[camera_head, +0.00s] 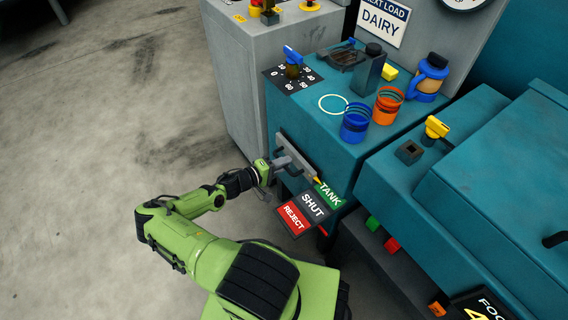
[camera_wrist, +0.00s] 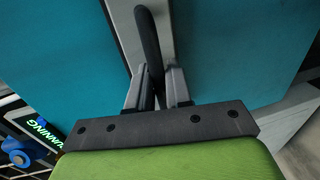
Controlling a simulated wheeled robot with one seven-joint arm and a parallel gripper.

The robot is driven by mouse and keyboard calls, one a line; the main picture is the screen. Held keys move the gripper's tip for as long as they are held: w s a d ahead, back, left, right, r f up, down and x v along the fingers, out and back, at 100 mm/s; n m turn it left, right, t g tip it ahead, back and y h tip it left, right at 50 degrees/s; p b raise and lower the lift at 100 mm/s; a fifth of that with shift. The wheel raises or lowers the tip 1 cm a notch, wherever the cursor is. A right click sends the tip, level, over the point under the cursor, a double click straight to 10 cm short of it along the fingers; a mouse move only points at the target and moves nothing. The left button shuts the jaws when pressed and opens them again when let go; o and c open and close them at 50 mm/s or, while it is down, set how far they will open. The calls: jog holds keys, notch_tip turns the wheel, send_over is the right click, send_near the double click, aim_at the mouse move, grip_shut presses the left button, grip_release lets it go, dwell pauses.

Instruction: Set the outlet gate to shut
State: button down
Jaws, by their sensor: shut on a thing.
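The outlet gate's grey slotted plate (camera_head: 297,155) is on the front of the teal machine. Below it are three labels: green TANK (camera_head: 329,194), grey SHUT (camera_head: 313,205) and red REJECT (camera_head: 293,218). A small yellow pointer (camera_head: 317,180) is at the edge of the TANK label. My gripper (camera_head: 277,165) is at the plate, left of the labels. In the wrist view, my gripper (camera_wrist: 158,88) is shut on a dark upright handle (camera_wrist: 148,42), which stands between the two fingers. In the head view my gripper hides most of this handle.
On the teal machine top are a dial (camera_head: 292,75) with a blue pointer, a blue cup (camera_head: 355,122), an orange cup (camera_head: 387,105) and a blue-and-orange jug (camera_head: 428,77). A yellow-handled lever (camera_head: 436,127) is at right. The floor at left is clear.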

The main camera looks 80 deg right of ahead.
jog(key=f+v, duration=0.1)
jog(key=v, duration=0.5)
jog(key=shift+w+a+b, duration=0.25)
jog(key=shift+b, duration=0.1)
jog(key=c, duration=1.2)
grip_release()
jog(key=p+v, duration=0.2)
jog(key=v, duration=1.3)
jog(key=shift+w+a, duration=0.25)
jog(key=shift+w, duration=0.05)
jog(key=shift+r, duration=0.1)
